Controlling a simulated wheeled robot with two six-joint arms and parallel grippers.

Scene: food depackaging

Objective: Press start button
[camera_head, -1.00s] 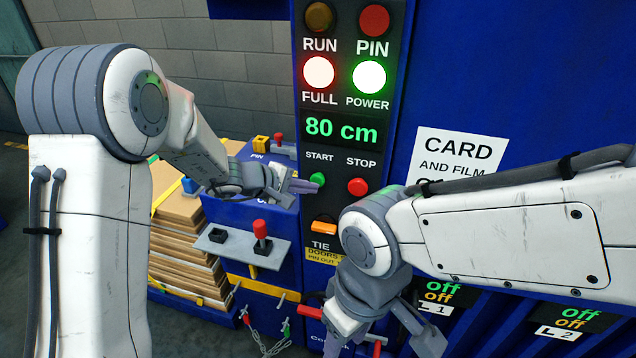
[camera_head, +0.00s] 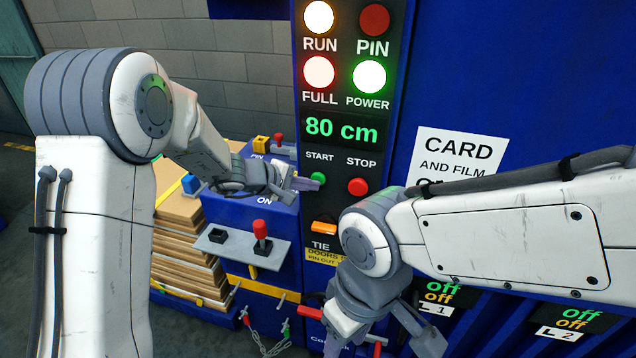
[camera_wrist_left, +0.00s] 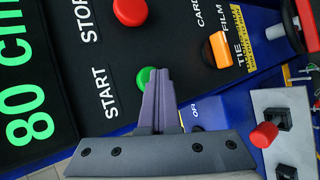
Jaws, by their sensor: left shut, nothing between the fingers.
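The green start button (camera_head: 318,178) sits under the word START on the black control panel (camera_head: 341,222). My left gripper (camera_head: 306,184) is shut and empty, its fingertips at the button's left side. In the left wrist view the closed fingertips (camera_wrist_left: 159,82) overlap the green button (camera_wrist_left: 143,77) and hide part of it; whether they touch it I cannot tell. The RUN lamp (camera_head: 319,17) is lit, as are the FULL lamp (camera_head: 319,71) and the POWER lamp (camera_head: 369,76). My right gripper is low in the head view, its fingertips not clearly shown.
The red stop button (camera_head: 358,187) is just right of the start button. An orange switch (camera_head: 324,227) is below. A red-knobbed lever (camera_head: 261,230) stands on a grey plate at left. Stacked cardboard (camera_head: 183,247) lies behind my left arm. The display (camera_head: 341,129) reads 80 cm.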

